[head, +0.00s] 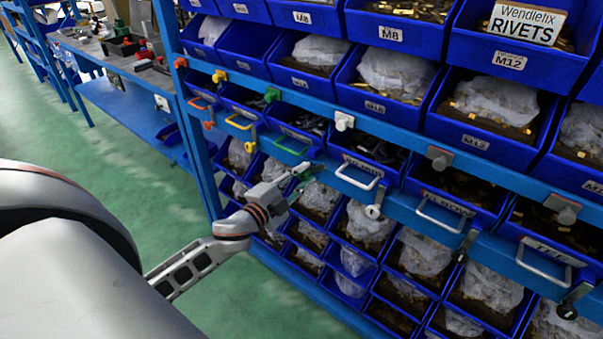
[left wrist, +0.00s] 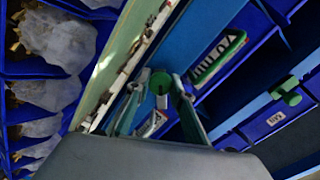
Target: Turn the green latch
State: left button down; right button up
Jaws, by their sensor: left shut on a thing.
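The green latch (left wrist: 160,82) is a small round-headed green piece on the blue rail below the drawers, seen between my left fingers in the left wrist view. My left gripper (head: 300,178) is shut on it; it also shows in the left wrist view (left wrist: 160,100), one finger on each side. In the head view the fingers mostly hide the latch. A green drawer handle (head: 292,146) is just above the gripper, also in the left wrist view (left wrist: 220,59). A green block (head: 272,94) is higher on the rack, also at right in the left wrist view (left wrist: 285,92). My right gripper is not in view.
A white handle (head: 358,177) is close on the right. Blue bins (head: 406,252) of bagged parts fill the rack. Green floor (head: 120,190) is clear at left.

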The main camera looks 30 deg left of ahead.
pick_arm(q)
jog(key=m, duration=0.3)
jog(key=shift+m+p, duration=0.4)
jog(key=shift+f+m, duration=0.1)
jog(key=shift+m, duration=1.8)
jog(key=c, duration=1.8)
grip_release()
jog(key=shift+o, duration=0.2)
jog(key=s, duration=1.2)
jog(key=shift+a, duration=0.45)
